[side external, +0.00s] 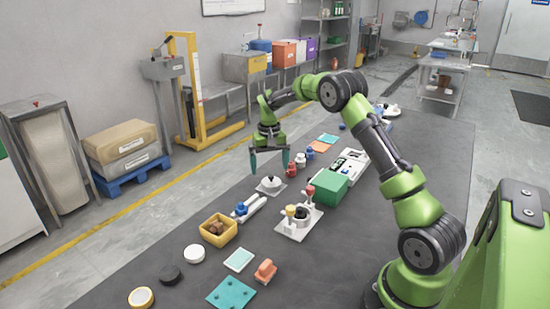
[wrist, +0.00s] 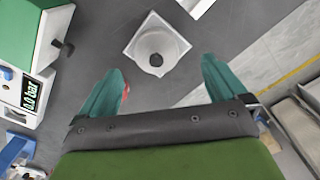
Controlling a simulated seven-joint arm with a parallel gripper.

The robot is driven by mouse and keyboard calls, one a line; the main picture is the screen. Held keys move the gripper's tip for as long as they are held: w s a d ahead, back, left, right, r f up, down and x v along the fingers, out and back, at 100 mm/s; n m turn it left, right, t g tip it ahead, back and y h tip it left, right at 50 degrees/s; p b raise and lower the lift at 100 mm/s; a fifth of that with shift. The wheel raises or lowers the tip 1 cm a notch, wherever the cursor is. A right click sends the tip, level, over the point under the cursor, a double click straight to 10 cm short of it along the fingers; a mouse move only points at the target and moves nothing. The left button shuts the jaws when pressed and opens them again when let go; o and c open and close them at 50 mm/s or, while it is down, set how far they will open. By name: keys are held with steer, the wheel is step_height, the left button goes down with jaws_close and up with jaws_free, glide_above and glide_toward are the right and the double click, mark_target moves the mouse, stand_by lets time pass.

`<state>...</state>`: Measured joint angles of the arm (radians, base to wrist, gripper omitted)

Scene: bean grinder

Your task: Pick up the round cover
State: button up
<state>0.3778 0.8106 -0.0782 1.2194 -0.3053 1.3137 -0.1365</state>
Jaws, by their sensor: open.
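A pale round piece with a dark knob-like centre, which looks like the round cover (side external: 269,183), sits on a white square plate (side external: 260,190) on the dark table. In the wrist view the round piece (wrist: 158,42) and its plate (wrist: 132,50) show just beyond the fingertips, left of centre between them. My gripper (side external: 269,162) is open and empty above it, its teal fingers pointing down. Both fingers also show in the wrist view (wrist: 162,68), spread apart and not touching the piece. A bit of red shows behind the left finger.
A green box (side external: 321,187) and a white base with colored knobs (side external: 299,228) stand to the right. A yellow bin (side external: 213,237), a white disc (side external: 194,253) and a black disc (side external: 169,275) lie nearer the camera.

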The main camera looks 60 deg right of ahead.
mark_target(271, 176)
steer(key=f, duration=0.5)
steer(key=shift+d+f, duration=0.3)
steer(key=shift+d, duration=0.05)
steer(key=shift+c, duration=0.3)
